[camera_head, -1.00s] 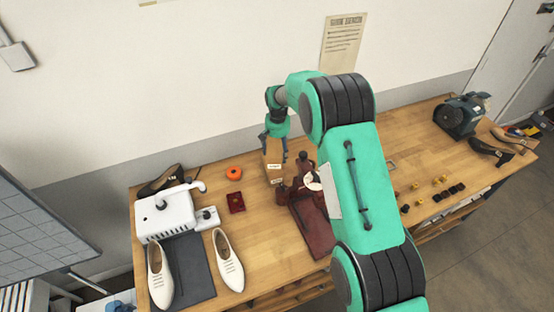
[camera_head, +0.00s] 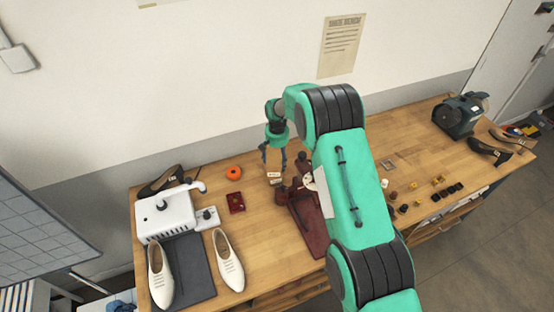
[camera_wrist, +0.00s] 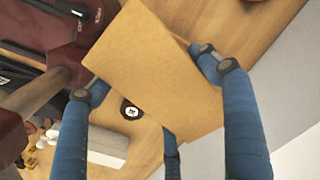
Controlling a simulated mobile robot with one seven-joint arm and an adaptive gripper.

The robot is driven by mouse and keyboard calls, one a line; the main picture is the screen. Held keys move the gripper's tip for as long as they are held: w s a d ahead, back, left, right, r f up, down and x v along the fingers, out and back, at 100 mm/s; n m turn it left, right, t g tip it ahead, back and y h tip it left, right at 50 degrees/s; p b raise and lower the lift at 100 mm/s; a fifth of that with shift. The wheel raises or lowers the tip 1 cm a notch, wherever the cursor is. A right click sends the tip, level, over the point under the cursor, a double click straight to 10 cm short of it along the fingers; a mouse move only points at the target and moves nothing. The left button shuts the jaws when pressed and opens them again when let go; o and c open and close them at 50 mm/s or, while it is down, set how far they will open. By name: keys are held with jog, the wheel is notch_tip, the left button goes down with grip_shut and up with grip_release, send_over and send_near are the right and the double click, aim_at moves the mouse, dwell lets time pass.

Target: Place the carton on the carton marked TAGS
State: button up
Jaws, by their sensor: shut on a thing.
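A plain brown carton (camera_head: 273,156) is between the fingers of my gripper (camera_head: 275,163), over the back middle of the bench. In the wrist view the carton (camera_wrist: 160,65) fills the middle, with a blue finger on each side. My gripper is shut on it. A pale label shows low on its front. Just under it, a second pale label marks a lower carton (camera_head: 275,181), mostly hidden. The writing is too small to read. I cannot tell whether the two cartons touch.
A dark red stand (camera_head: 310,228) is close to the right of the cartons. A white machine (camera_head: 167,215) and white shoes (camera_head: 228,260) stand farther left. Bare wood lies between.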

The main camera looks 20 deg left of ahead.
jog(key=shift+f, duration=0.15)
jog(key=shift+f, duration=0.2)
jog(key=o, duration=1.3)
jog(key=shift+o, duration=0.2)
jog(key=shift+r, duration=0.15)
jog(key=shift+r+b, duration=1)
jog(key=shift+r, duration=5.05)
